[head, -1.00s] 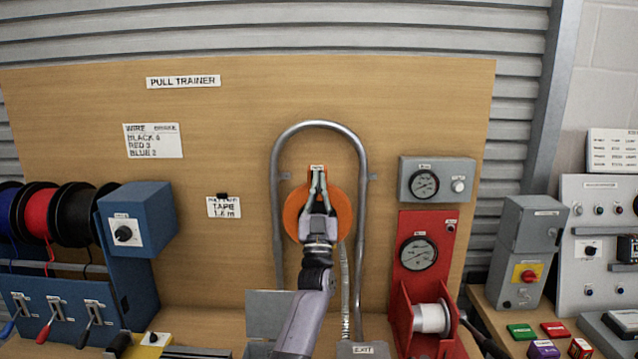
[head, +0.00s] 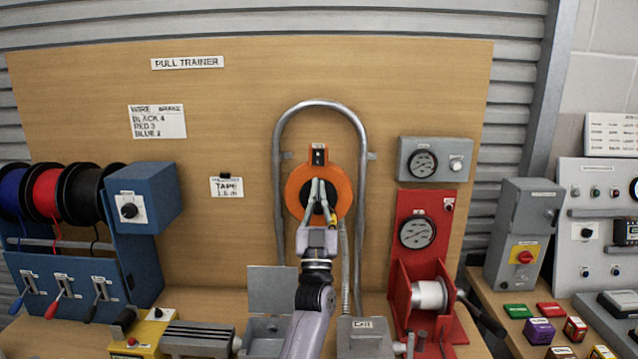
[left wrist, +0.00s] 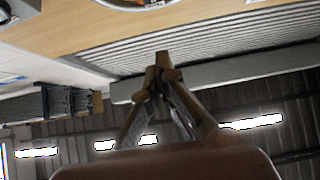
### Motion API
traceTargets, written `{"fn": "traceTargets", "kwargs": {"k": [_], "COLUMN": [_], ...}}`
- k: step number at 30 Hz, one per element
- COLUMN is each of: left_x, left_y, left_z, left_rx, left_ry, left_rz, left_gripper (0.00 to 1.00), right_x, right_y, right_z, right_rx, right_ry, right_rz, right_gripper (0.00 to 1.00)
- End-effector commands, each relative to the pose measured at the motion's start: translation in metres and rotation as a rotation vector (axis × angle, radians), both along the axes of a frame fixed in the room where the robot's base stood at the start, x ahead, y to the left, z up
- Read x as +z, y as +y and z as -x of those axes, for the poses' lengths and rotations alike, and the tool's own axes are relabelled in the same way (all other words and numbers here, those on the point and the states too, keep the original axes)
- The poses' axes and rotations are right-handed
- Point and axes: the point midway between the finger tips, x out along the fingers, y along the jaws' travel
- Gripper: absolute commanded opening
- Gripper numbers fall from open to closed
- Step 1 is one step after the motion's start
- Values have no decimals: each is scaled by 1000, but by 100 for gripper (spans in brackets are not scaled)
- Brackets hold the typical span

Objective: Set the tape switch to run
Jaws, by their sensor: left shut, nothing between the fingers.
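The orange tape reel (head: 294,190) is mounted on the wooden board inside a bent metal conduit loop. My right gripper is in neither view.
The conduit loop (head: 321,104) rises on both sides of the reel. A yellow-tipped piece (head: 332,220) hangs at the reel's lower edge beside my gripper. Red puller (head: 417,206) and grey gauge box (head: 407,172) stand right; wire spools (head: 47,193) stand left.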

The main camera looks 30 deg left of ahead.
Motion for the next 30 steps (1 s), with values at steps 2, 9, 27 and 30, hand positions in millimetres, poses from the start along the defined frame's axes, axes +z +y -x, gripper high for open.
{"fn": "traceTargets", "kwargs": {"k": [2,9,27,30], "left_x": [-11,-17,-23,-48], "left_y": [-5,-11,-15,-28], "left_z": [8,19,17,12], "left_rx": [0,1,-16,-74], "left_ry": [0,-1,30,138], "left_rz": [2,0,-3,-9], "left_gripper": [0,0,0,0], "right_x": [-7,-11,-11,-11], "right_y": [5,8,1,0], "right_z": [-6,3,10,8], "right_rx": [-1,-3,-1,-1], "right_ry": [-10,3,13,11], "right_rz": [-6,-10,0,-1], "right_gripper": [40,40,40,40]}}
